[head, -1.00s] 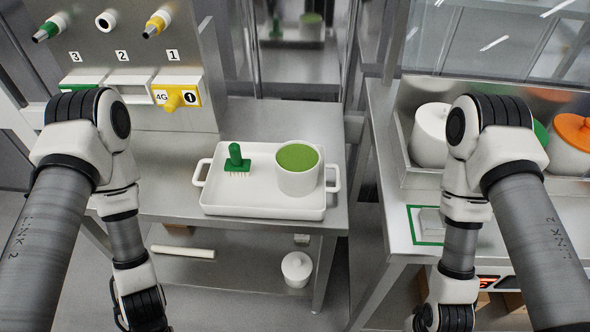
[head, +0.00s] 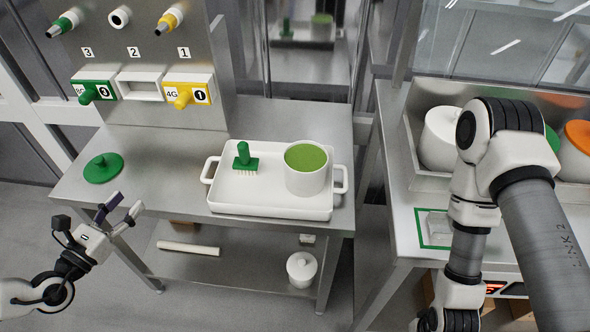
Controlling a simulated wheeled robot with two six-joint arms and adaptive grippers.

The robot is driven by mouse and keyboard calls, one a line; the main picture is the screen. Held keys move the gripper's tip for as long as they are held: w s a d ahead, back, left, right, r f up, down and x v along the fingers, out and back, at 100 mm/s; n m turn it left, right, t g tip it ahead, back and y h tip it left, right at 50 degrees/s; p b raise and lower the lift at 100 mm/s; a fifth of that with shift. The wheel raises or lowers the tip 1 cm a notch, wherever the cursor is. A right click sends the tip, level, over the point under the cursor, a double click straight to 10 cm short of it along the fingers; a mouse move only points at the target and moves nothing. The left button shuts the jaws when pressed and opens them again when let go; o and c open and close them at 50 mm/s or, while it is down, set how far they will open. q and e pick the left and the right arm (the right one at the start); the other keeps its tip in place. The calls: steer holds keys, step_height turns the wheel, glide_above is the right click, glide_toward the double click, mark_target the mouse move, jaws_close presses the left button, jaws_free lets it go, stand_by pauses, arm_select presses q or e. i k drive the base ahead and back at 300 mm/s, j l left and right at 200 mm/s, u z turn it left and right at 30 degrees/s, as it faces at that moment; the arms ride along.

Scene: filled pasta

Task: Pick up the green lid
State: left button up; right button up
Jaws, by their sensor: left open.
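The green lid (head: 103,167) is a round disc with a small knob on top. It lies flat at the left end of the steel table (head: 140,150) in the head view. My left gripper (head: 128,209) is open and empty, in front of the table's left edge. It is nearer to me than the lid and apart from it, with its fingers pointing up and to the right. My right arm hangs at the right of the view, and its gripper is mostly cut off at the bottom edge.
A white tray (head: 225,196) on the table holds a green brush (head: 244,160) and a white pot (head: 306,179) with green contents. Behind the lid stands a panel with green (head: 98,92) and yellow (head: 187,93) knobbed blocks. A white lidded pot (head: 301,268) stands on the lower shelf.

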mark_target(104, 167)
steer(key=i+j, duration=0.15)
steer(key=j, duration=0.25)
steer(key=i+j, duration=0.1)
steer(key=j, duration=0.3)
steer(key=i+j, duration=0.15)
steer(key=j, duration=0.25)
